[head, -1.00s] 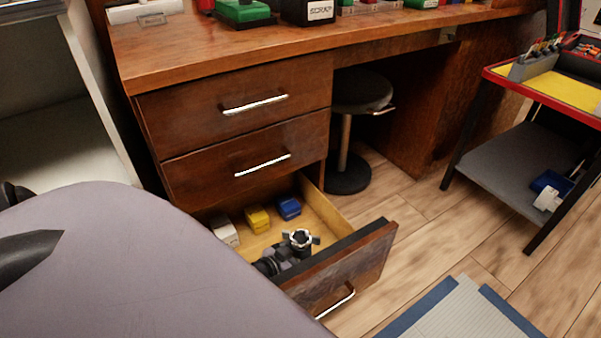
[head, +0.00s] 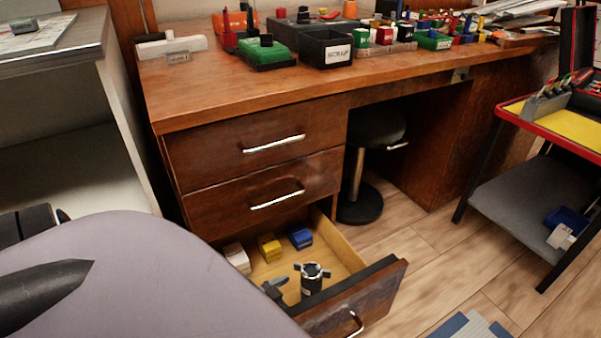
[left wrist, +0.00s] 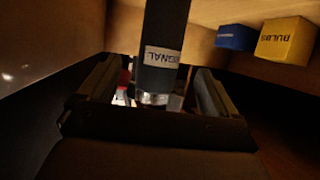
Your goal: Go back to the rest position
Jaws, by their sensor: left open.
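My left gripper (head: 275,290) is open, low in the pulled-out bottom drawer (head: 341,252), partly hidden behind my own grey arm part. A black cylinder with a pale ring top and short side lugs (head: 311,281) stands upright in the drawer, just right of the gripper. In the left wrist view a black body with a SIGNAL label and silver band (left wrist: 165,60) appears between the two spread fingers (left wrist: 150,88). Whether the fingers touch it cannot be told. My right gripper is not in view.
White (head: 237,257), yellow (head: 269,247) and blue (head: 300,237) boxes sit at the drawer's back. Closed drawers and a desk top (head: 240,92) with bins are above. A stool (head: 372,130) and a red-rimmed cart (head: 550,112) stand right, with open floor between.

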